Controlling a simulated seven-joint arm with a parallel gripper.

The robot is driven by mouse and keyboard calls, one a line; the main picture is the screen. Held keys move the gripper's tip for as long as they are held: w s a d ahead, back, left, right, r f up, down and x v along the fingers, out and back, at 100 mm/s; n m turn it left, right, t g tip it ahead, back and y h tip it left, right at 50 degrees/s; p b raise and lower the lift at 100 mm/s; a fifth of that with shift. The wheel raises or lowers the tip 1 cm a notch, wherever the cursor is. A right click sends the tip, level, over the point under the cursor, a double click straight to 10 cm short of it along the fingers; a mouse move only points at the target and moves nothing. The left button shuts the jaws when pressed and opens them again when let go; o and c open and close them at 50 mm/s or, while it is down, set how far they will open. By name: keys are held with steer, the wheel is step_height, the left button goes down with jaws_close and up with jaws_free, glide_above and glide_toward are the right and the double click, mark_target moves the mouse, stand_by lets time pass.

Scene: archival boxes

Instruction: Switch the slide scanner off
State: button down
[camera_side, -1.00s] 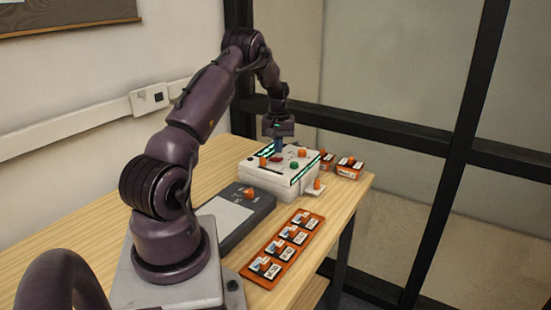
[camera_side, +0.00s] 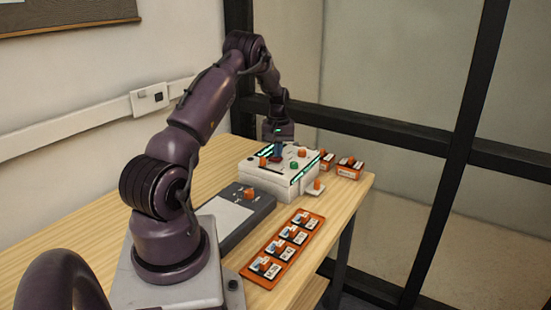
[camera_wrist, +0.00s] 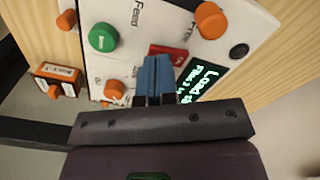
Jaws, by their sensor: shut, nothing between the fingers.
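The slide scanner (camera_side: 262,180) is a white box on the table with lit green strips. Its top panel (camera_wrist: 140,14) carries a green button (camera_wrist: 102,37), a red button (camera_wrist: 177,54), orange knobs (camera_wrist: 211,20) and a lit display (camera_wrist: 197,80) with green text. My gripper (camera_side: 278,153) points down over the panel. In the wrist view its blue fingers (camera_wrist: 157,62) are together with nothing between them, and they partly hide the red button. The fingertips are at or just above the red button; I cannot tell whether they touch it.
A dark grey device (camera_side: 236,215) with a pale panel and orange knob lies left of the scanner. An orange tray (camera_side: 262,281) of several labelled pieces lies in front. Small orange boxes (camera_side: 350,170) stand behind right. The table's left side is clear.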

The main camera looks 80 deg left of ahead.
steer(key=shift+f, duration=0.55)
steer(key=shift+r, duration=3.55)
steer(key=shift+s+d+f+m, duration=0.15)
steer(key=shift+s+d+f, duration=0.25)
steer(key=shift+d, duration=0.1)
steer(key=shift+s+d+f+m, duration=0.15)
steer(key=shift+s+d+f, duration=0.2)
steer(key=shift+d, duration=0.15)
steer(key=w+d+r+m, duration=0.1)
steer(key=d+r+m, duration=0.1)
steer(key=d+r, duration=0.35)
steer(key=w+d+r+m, duration=0.1)
steer(key=d+r+m, duration=0.15)
steer(key=d, duration=0.55)
steer(key=s+d+r+m+t, duration=0.2)
steer(key=s+d+r+m, duration=0.1)
steer(key=d, duration=0.6)
steer(key=s+d+r+m+t, duration=0.1)
steer(key=s+d+r+m, duration=0.2)
steer(key=d, duration=0.6)
steer(key=s+d+r+m+t, duration=0.2)
steer(key=s+d+r+m, duration=0.1)
steer(key=d, duration=0.6)
step_height(320, 180, up, 3)
steer(key=shift+d+f+m+t, duration=0.2)
steer(key=shift+m+t, duration=0.1)
steer(key=shift+m, duration=0.15)
